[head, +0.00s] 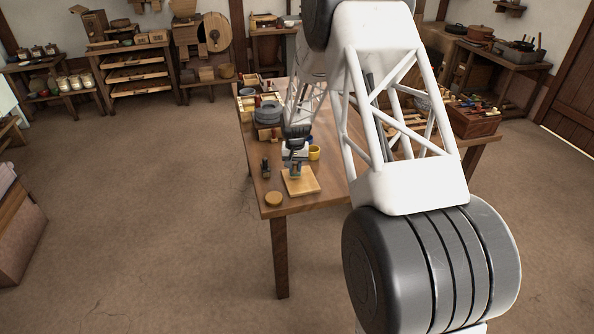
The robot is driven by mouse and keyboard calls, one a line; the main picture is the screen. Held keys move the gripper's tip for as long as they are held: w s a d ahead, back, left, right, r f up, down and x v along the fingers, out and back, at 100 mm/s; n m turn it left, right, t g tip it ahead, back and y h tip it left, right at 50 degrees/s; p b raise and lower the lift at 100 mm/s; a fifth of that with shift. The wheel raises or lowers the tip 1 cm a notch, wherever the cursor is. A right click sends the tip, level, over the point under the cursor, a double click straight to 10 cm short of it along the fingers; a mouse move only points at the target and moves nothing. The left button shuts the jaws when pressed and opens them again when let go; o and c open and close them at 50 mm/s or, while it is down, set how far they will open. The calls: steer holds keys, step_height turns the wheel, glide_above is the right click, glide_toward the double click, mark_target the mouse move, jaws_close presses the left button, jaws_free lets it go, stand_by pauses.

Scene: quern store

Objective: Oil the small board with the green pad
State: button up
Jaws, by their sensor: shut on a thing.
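The small board (301,186) is a pale, square wooden piece lying flat near the front end of the wooden table. My gripper (296,172) points down over the board's back left part. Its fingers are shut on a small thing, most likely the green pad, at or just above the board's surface. The pad's colour and any contact with the board are too small to make out. No other green pad shows on the table.
A round wooden disc (274,199) lies by the table's front left corner. A small dark object (265,167) stands left of the board. A yellow cup (314,153) stands behind the board. A dark round quern stone (268,113) and boxes sit farther back. My arm hides the table's right part.

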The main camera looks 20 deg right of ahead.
steer(key=shift+w+r, duration=0.1)
steer(key=shift+w, duration=2.15)
step_height(320, 180, up, 8)
steer(key=shift+s, duration=0.1)
steer(key=s+a+f, duration=0.1)
steer(key=s+a, duration=0.2)
steer(key=s, duration=0.4)
steer(key=s+a+f+n, duration=0.1)
steer(key=s+a+f, duration=0.1)
steer(key=s, duration=0.5)
steer(key=s+a+f, duration=0.1)
steer(key=s+a, duration=0.3)
steer(key=s, duration=0.4)
steer(key=shift+a+f+n, duration=0.3)
steer(key=shift+a, duration=0.05)
steer(key=w, duration=0.5)
steer(key=w+f, duration=0.1)
steer(key=w, duration=1)
steer(key=shift+a+f, duration=0.25)
steer(key=shift+a, duration=0.15)
